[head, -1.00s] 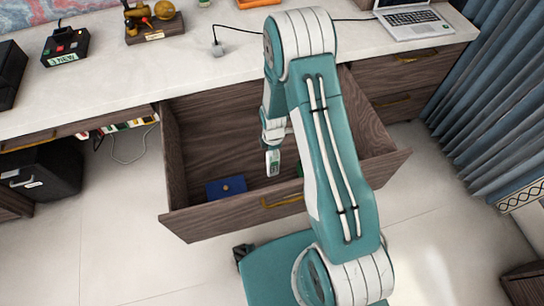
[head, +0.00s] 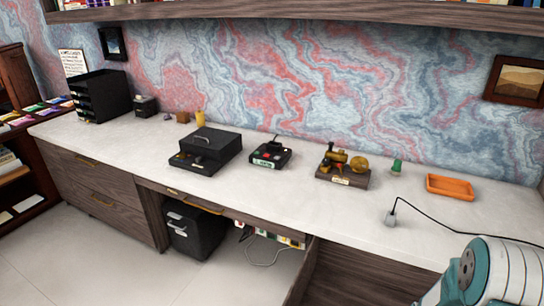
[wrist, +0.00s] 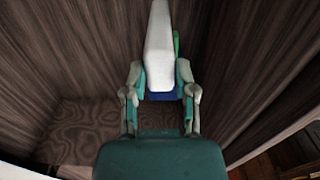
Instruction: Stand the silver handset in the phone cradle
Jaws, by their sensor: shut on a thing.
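My gripper (wrist: 160,77) is shut on the silver handset (wrist: 159,42), whose pale, smooth body extends away between the two fingers in the wrist view. Wood-grained drawer walls surround it, so it is in or over the open drawer. In the head view only part of my arm shows at the lower right; the gripper and handset are out of that view. A low black device (head: 268,155) with red and green spots and a pale label stands on the desk. It may be the phone cradle; I cannot tell for sure.
In the wrist view, a blue thing (wrist: 160,97) and a green thing (wrist: 176,42) show beside the handset. On the desk (head: 330,212) stand a black lidded box (head: 210,146), a brass model (head: 343,168), an orange tray (head: 450,187) and a cable.

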